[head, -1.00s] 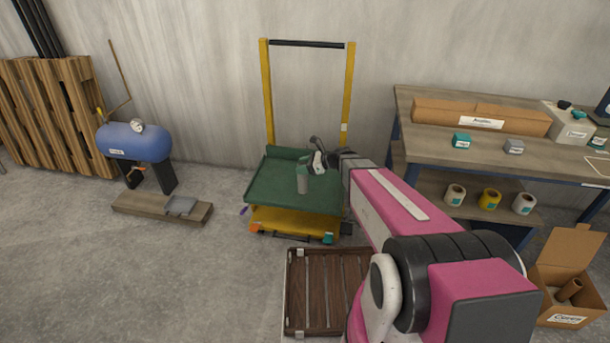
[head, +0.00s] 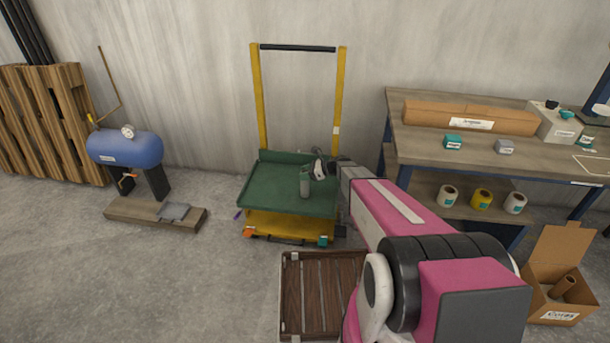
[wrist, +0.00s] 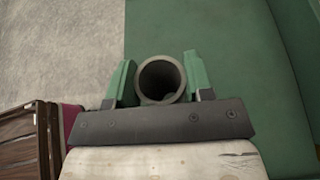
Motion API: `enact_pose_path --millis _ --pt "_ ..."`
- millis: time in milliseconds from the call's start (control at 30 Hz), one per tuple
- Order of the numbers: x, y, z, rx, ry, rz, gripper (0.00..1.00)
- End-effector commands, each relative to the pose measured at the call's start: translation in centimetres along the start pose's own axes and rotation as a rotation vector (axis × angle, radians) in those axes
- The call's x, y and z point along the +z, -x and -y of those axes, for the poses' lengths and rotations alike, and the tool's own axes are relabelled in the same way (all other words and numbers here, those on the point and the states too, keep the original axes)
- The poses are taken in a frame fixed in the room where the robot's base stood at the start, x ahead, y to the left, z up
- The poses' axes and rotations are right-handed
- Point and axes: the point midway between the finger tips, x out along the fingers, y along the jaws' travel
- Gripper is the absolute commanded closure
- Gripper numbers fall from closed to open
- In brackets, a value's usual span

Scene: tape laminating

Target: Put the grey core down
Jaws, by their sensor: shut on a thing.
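The grey core (head: 305,184) is a short hollow tube, held upright at the green top (head: 265,205) of the yellow-framed cart. My gripper (wrist: 161,83) is shut on it, with a green finger on each side of the tube in the wrist view. The core's open upper end (wrist: 160,63) faces the wrist camera. In the head view the core stands over the middle-right of the green top. I cannot tell whether its lower end touches the surface.
A dark slatted wooden crate (head: 285,300) lies on the floor in front of the cart. A workbench (head: 440,165) with rolls on its lower shelf stands right. A cardboard box (head: 560,300) holds brown tubes. A blue tank (head: 125,147) stands left. The green top around the core looks clear.

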Motion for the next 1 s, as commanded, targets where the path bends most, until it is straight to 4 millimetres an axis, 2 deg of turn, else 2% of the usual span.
enact_pose_path --millis 67,400,433,500,867,1000 --pt "-0.6 -0.2 0.0 0.0 -0.001 0.001 0.88" --pt "-0.8 -0.3 0.0 0.0 -0.001 0.0 0.88" --pt "-0.8 -0.3 0.0 0.0 -0.001 0.0 0.49" --pt "-0.8 -0.3 0.0 0.0 -0.001 0.0 0.27" --pt "-0.4 -0.2 -0.1 -0.001 0.0 0.0 0.27" --pt "-0.4 1.4 -0.1 -0.003 0.0 0.0 0.27"
